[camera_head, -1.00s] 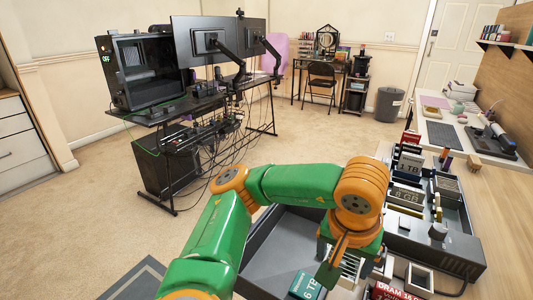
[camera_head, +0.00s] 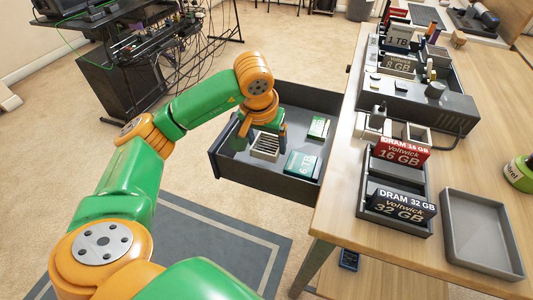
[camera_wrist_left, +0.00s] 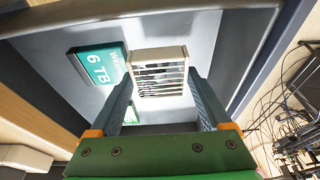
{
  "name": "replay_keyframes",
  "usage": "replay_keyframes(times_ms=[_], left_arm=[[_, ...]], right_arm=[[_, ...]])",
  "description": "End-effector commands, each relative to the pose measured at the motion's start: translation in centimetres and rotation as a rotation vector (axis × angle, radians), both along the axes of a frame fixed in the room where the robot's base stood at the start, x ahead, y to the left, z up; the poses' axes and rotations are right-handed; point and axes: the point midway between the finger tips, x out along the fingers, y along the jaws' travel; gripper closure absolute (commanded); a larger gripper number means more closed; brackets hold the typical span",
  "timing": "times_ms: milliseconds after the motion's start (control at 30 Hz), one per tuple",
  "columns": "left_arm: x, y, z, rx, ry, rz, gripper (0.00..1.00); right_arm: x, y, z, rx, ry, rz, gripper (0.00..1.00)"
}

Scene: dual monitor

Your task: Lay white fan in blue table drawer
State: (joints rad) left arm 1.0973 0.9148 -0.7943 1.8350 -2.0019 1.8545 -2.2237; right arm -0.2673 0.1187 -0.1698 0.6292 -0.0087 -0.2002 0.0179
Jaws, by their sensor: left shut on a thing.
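The white fan (camera_head: 265,149) is a small white slatted frame. It is inside the open drawer (camera_head: 262,188), which looks dark grey and sticks out from the left side of the wooden table. My left gripper (camera_head: 263,134) reaches down into the drawer and is shut on the fan. In the left wrist view the fan (camera_wrist_left: 160,72) sits between the two fingers (camera_wrist_left: 160,88), above or at the drawer floor; I cannot tell if it touches. My right gripper is not in view.
A teal 6 TB box (camera_head: 301,164) and a green box (camera_head: 318,127) lie in the drawer, right of the fan. The table (camera_head: 335,215) holds a grey organizer (camera_head: 420,100), DRAM boxes (camera_head: 402,205) and an empty grey tray (camera_head: 482,232).

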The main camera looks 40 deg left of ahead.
Motion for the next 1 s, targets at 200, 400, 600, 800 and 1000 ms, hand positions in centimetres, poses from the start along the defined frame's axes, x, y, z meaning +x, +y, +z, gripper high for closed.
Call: replay_keyframes(times_ms=[200, 400, 600, 800, 1000], left_arm=[[0.7, 0.7, -2.9, 0.000, 0.002, -0.002, 0.77], [0.7, 0.7, -4.2, 0.000, -0.002, -0.003, 0.77], [0.7, 0.7, -4.6, 0.001, -0.001, -0.003, 0.77], [0.7, 0.6, -4.5, 0.001, -0.001, -0.003, 0.00], [0.7, 0.6, -3.6, -0.001, -0.003, -0.002, 0.00]], right_arm=[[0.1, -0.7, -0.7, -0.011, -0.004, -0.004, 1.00], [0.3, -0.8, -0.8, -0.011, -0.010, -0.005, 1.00], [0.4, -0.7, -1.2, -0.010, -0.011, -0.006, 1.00], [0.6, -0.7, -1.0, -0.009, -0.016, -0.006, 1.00], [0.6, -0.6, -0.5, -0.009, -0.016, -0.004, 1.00]])
